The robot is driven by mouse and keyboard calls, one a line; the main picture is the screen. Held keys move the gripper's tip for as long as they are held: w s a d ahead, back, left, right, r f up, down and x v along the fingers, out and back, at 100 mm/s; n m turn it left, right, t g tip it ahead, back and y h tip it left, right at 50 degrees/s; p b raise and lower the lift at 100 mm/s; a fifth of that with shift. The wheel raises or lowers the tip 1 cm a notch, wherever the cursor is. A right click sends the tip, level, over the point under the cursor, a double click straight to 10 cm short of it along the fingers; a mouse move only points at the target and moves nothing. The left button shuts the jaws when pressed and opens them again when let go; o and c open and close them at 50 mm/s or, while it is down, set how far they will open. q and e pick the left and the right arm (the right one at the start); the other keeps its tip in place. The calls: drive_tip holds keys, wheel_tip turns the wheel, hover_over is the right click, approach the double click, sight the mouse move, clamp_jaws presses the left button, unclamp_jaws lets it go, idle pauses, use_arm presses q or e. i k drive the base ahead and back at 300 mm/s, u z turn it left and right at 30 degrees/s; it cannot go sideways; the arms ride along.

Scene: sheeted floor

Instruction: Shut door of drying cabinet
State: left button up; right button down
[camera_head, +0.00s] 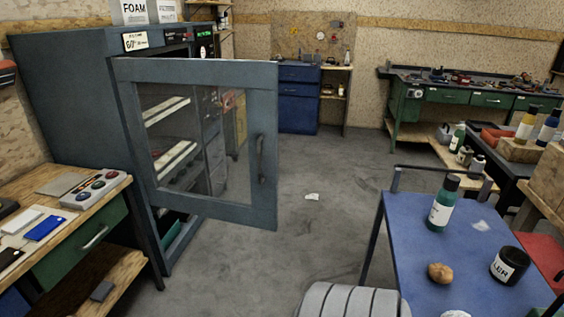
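The drying cabinet (60,85) is a tall grey-blue cabinet at the left. Its door (250,213) has a glazed window and stands wide open, swung out into the room toward the right. A dark vertical handle (260,158) sits on the door's free right side. Through the window and the opening I see shelves with pale boards or trays (170,155). Neither of my grippers shows in the head view.
A blue cart (405,250) with a green bottle (443,203) and a black jar (509,265) stands at the front right. A wooden bench (100,205) stands front left. Grey floor (320,165) is mostly free beyond the door; a small white scrap (312,197) lies there.

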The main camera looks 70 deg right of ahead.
sight(259, 79)
drive_tip(key=z, duration=0.65)
drive_tip(key=i, duration=0.6)
drive_tip(key=z, duration=0.75)
